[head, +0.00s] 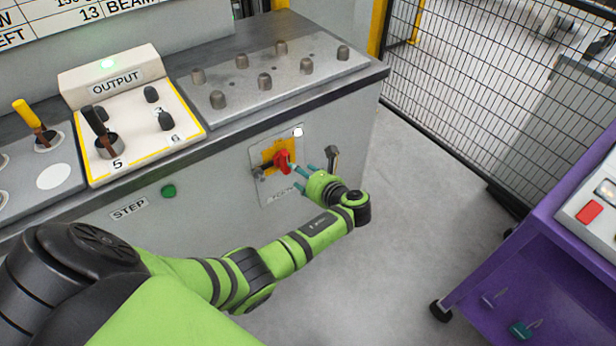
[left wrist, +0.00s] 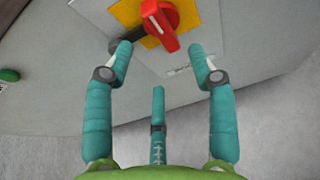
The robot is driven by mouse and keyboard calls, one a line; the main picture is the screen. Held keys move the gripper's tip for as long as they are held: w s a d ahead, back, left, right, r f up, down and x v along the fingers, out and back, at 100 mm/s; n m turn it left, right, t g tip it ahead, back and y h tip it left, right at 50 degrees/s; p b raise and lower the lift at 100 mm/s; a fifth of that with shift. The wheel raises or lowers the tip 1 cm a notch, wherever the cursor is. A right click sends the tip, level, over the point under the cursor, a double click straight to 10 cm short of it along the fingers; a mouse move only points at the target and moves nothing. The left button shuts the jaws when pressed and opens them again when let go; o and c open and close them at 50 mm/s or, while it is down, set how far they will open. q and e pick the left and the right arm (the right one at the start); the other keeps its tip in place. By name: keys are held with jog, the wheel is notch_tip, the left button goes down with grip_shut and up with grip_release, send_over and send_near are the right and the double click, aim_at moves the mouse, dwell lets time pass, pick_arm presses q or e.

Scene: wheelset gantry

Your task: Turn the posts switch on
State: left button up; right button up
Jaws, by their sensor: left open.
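The posts switch is a red rotary handle (head: 283,160) on a yellow plate (head: 268,152), set in a grey panel on the cabinet's front face. In the left wrist view the red handle (left wrist: 160,22) is at the top centre, just beyond the fingertips, with a dark lever beside it on the left. My left gripper (head: 302,176) is open, with its teal fingers pointing at the switch. In the left wrist view the fingers (left wrist: 162,62) stand apart with nothing between them. The label under the switch is partly hidden. My right gripper is not in view.
A green STEP button (head: 168,191) is on the cabinet front, left of the switch. A dark lever (head: 332,157) sticks out on the right. The OUTPUT box (head: 130,115) and a plate with several knobs (head: 290,85) are on top. A purple cart (head: 540,270) stands right; floor between is clear.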

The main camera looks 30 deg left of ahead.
pick_arm(q)
jog(key=shift+v, duration=1.35)
jog(key=s+d+f+n+g+h, duration=0.1)
jog(key=s+f+n+h, duration=0.1)
jog(key=s+f, duration=0.45)
jog(key=s+d+f+n+h, duration=0.1)
jog(key=s+f+h, duration=0.25)
jog(key=f, duration=0.65)
jog(key=s+d+f+n+g+h, duration=0.1)
jog(key=s+d+f+n+h, duration=0.1)
jog(key=s+f, duration=0.55)
jog(key=s+d+f+n+h, duration=0.1)
jog(key=s+f+n, duration=0.3)
jog(key=s, duration=0.5)
jog(key=s+d+f+n+g+h, duration=0.1)
jog(key=s+f+n+h, duration=0.1)
jog(key=s+f+n, duration=0.3)
jog(key=s+d+f+n+g+h, duration=0.1)
jog(key=s+f+n, duration=0.3)
jog(key=s, duration=0.9)
jog(key=shift+s+d+f+n+h+p, duration=0.35)
jog(key=shift+d+n+h, duration=0.25)
jog(key=shift+n, duration=0.5)
jog(key=shift+r, duration=0.1)
jog(key=c, duration=0.4)
jog(key=shift+o, duration=0.2)
jog(key=shift+s, duration=0.15)
